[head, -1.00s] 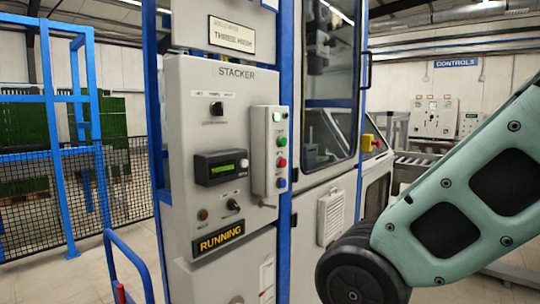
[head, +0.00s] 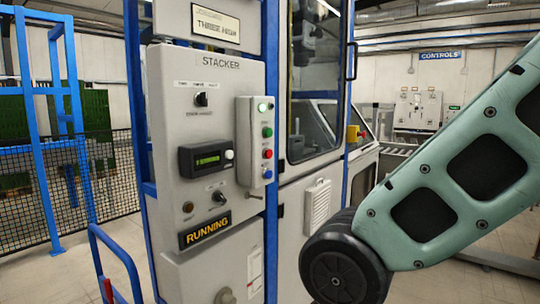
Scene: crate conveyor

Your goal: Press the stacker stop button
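The stacker panel (head: 215,85) is a grey box face marked STACKER, left of centre in the head view. On its right side is a raised button box (head: 254,178) with several small buttons in a column. A green button (head: 267,132) is above a red button (head: 267,154), and a blue button (head: 267,174) is below. The labels beside them are too small to read. A lit sign (head: 204,232) on the panel reads RUNNING. My arm shows at the right, but my gripper is out of view.
A blue handrail (head: 119,250) stands in front at lower left, and a mesh fence (head: 62,190) is behind it. More control cabinets (head: 418,108) stand at the back right.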

